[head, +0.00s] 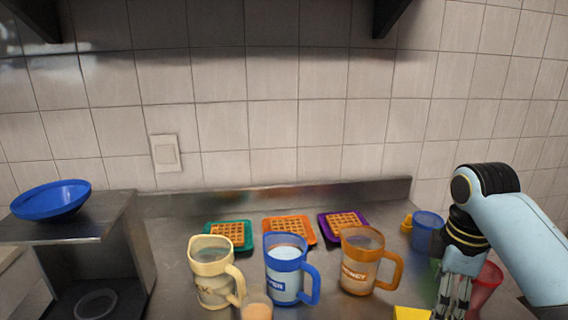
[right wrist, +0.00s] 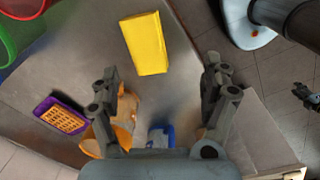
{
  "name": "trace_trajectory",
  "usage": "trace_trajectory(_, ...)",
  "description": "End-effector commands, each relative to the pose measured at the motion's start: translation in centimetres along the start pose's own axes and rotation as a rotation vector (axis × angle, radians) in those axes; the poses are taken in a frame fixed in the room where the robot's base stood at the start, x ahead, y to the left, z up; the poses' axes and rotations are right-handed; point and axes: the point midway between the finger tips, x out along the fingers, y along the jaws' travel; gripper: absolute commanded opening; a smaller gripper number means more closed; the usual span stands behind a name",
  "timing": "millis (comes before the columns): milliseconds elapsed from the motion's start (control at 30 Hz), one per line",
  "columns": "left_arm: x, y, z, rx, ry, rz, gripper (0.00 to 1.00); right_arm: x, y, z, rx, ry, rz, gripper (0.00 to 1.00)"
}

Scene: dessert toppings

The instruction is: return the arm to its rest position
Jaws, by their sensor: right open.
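My right gripper (head: 456,296) hangs fingers-down over the right side of the counter, in front of the cups there. In the right wrist view its fingers (right wrist: 162,82) are spread apart with nothing held between them. A yellow block (right wrist: 145,44) lies on the counter beyond the fingertips, and its edge shows at the bottom of the head view (head: 412,313). A dark jointed part (right wrist: 307,95) at the right edge of the wrist view looks like my left gripper, but its jaws are unclear. The head view does not show the left arm.
Cream (head: 212,285), blue (head: 283,278) and orange (head: 357,270) mugs stand mid-counter. Behind them are waffles on teal (head: 212,243), orange (head: 271,237) and purple (head: 328,233) trays. Blue (head: 427,235) and red (head: 490,282) cups stand near my right arm. A blue bowl (head: 50,200) sits left on a raised shelf.

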Motion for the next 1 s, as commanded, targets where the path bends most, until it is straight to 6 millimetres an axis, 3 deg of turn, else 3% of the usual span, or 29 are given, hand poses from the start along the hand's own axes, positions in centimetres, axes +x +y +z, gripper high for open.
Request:
trace_trajectory(100,0.0,0.0,-0.1,0.000,0.001,0.000,0.33,1.7,-5.8,2.0,0.224,0.012,0.059,0.81)
trace_trajectory(200,0.0,0.0,-0.1,0.000,0.001,0.000,0.33,1.6,-9.7,3.4,0.406,0.042,0.107,0.81)
trace_trajectory(400,0.0,0.0,0.3,0.000,-0.004,0.000,0.33,0.2,-14.9,5.3,0.657,0.100,0.160,0.81)
trace_trajectory(800,0.0,0.0,0.1,0.000,-0.002,0.000,0.33,-4.2,-21.7,7.9,1.012,0.211,0.204,0.81)
trace_trajectory(1000,1.9,0.2,0.3,0.000,-0.002,0.000,0.33,2.8,-20.5,7.6,1.010,0.189,0.193,0.81)
